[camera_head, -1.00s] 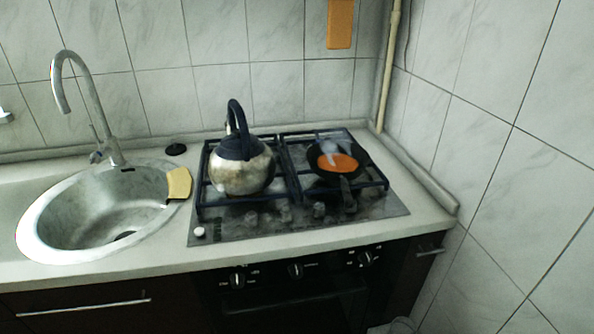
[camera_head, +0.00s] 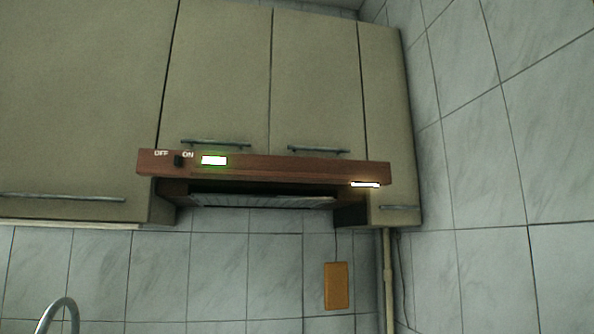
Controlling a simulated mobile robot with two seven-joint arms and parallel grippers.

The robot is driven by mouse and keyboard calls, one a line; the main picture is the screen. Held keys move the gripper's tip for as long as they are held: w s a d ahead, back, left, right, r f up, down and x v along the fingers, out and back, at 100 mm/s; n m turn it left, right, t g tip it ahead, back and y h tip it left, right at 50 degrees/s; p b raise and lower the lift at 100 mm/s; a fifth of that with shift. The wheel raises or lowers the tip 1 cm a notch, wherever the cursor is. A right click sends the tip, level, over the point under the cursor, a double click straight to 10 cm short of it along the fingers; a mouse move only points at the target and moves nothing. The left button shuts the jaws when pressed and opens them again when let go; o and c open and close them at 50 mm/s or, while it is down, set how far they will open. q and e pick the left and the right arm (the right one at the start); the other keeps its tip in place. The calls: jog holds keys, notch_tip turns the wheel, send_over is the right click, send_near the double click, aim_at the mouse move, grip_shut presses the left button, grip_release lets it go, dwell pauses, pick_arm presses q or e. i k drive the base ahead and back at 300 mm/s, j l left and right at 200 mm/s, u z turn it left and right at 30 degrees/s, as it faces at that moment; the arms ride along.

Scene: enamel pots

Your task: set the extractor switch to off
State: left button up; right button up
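The extractor hood (camera_head: 270,168) is a reddish-brown unit under the wall cabinets, in the middle of the head view. Its small black switch (camera_head: 178,161) is at the left of the front panel, below and between the white OFF and ON labels, a little nearer ON. A green-edged indicator (camera_head: 214,160) beside it is lit. A lamp (camera_head: 365,184) at the hood's lower right glows. Neither of my grippers is in view.
Closed beige cabinets (camera_head: 218,80) with bar handles are above and beside the hood. An orange board (camera_head: 336,286) hangs on the tiled wall below, beside a vertical pipe (camera_head: 388,270). The faucet top (camera_head: 62,305) shows at lower left.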

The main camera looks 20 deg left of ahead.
aim_at(177, 158)
jog(key=u, duration=1.45)
